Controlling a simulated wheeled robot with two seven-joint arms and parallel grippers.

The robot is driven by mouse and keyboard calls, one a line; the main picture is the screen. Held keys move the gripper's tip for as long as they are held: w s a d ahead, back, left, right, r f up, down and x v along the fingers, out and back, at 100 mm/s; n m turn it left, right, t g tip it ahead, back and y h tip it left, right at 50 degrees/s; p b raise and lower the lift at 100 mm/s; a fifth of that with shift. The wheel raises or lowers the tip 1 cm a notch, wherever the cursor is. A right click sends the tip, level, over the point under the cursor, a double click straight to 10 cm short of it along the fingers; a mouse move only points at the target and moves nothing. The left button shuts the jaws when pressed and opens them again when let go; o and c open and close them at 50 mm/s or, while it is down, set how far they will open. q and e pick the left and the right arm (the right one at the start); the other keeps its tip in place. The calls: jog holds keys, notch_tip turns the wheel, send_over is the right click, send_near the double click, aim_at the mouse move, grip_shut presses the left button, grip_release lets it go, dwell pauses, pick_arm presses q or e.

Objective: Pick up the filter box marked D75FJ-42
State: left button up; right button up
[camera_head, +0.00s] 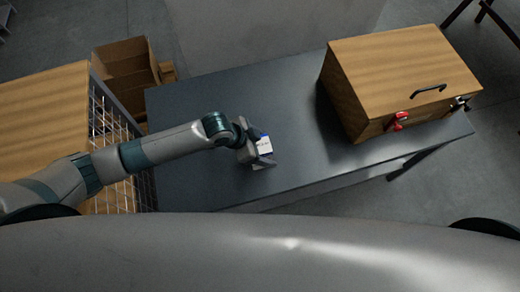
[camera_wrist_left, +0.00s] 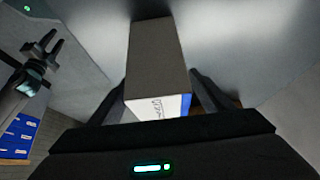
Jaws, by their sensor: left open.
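A small white and blue box (camera_head: 264,145) is on the dark grey table, at my left gripper (camera_head: 262,157). In the left wrist view the box (camera_wrist_left: 157,60) shows a grey-brown long face and a white and blue end with print too small to read. My left gripper's fingers (camera_wrist_left: 165,92) stand one on each side of the box, open. I cannot tell whether they touch it. What seems to be my right gripper (camera_wrist_left: 44,52) shows at the left of the wrist view, away from the box; its jaw state is unclear.
A wooden case (camera_head: 400,75) with a black handle and red latch stands on the right of the table (camera_head: 215,105). An open cardboard box (camera_head: 127,65) and a wood-topped wire cage (camera_head: 45,105) stand left. Blue printed items (camera_wrist_left: 18,135) show in the wrist view.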

aim_at(265, 143)
pick_arm(q)
jog(key=shift+d+f, duration=0.15)
jog(key=shift+f, duration=0.2)
jog(key=shift+w+r, duration=0.1)
jog(key=c, duration=1.5)
jog(key=shift+r+b, duration=0.35)
jog(key=shift+r, duration=0.4)
notch_tip(265, 143, up, 2)
jog(key=shift+r+b, duration=0.2)
jog(key=shift+b, duration=0.3)
jog(key=s+d+r+b, duration=0.2)
jog(key=s+d+r, duration=0.3)
jog(key=s, duration=0.5)
notch_tip(265, 143, up, 2)
jog(key=shift+s+d+r, duration=0.1)
jog(key=shift+s+d, duration=0.1)
